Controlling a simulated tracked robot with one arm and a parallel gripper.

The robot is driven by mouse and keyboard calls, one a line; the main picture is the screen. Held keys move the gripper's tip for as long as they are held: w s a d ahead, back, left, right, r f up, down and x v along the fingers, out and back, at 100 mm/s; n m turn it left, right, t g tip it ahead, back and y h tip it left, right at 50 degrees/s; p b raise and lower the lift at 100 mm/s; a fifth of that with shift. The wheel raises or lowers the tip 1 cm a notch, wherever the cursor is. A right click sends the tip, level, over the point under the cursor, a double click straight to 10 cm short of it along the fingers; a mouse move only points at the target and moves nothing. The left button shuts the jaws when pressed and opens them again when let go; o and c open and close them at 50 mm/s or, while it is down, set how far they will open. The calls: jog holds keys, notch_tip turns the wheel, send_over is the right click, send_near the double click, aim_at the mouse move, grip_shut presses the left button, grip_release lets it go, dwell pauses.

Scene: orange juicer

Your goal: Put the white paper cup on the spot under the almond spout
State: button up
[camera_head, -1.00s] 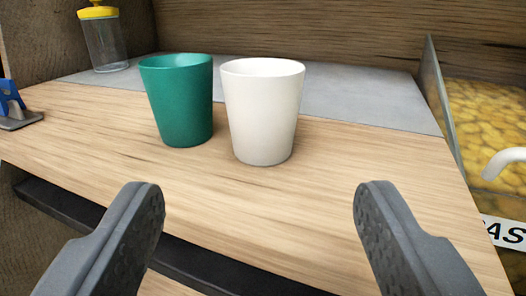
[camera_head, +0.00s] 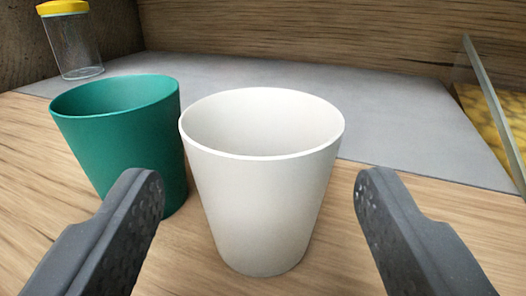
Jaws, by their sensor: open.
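The white paper cup (camera_head: 262,200) stands upright on the wooden surface, in the middle of the view. Its open mouth faces up. My gripper (camera_head: 258,195) is open, with one finger to the left and one to the right of the white cup. Neither finger appears to close on it. The left finger overlaps the green cup in the picture. The almond spout is not recognisable in this view.
A green cup (camera_head: 125,140) stands upright just left of the white cup, close to it. A clear jar with a yellow lid (camera_head: 75,45) is at the back left. A grey mat (camera_head: 400,120) lies behind the cups. A clear-walled bin with yellow contents (camera_head: 500,120) is at the right.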

aim_at(261, 185)
jog(key=shift+w+b, duration=0.5)
jog(key=shift+w, duration=1.25)
jog(key=c, duration=0.8)
jog(key=shift+r, duration=0.45)
notch_tip(261, 185, up, 3)
jog(key=shift+f+p, duration=0.1)
jog(key=shift+p, duration=0.85)
jog(key=s+d+r+p, duration=0.1)
jog(key=s+d+p, duration=0.2)
jog(key=s, duration=1.1)
jog(key=s+d+r+m+h+p, duration=0.1)
jog(key=d+r+h+p, duration=0.1)
jog(key=d+r, duration=0.4)
jog(key=s+d+r+m+h+p, duration=0.1)
jog(key=d+r+h, duration=0.1)
jog(key=d+r, duration=0.4)
jog(key=s+d+r+m+h+p, duration=0.2)
jog(key=d+r, duration=0.5)
jog(key=d, duration=0.1)
jog(key=shift+d+g+p, duration=0.35)
jog(key=shift+g, duration=0.05)
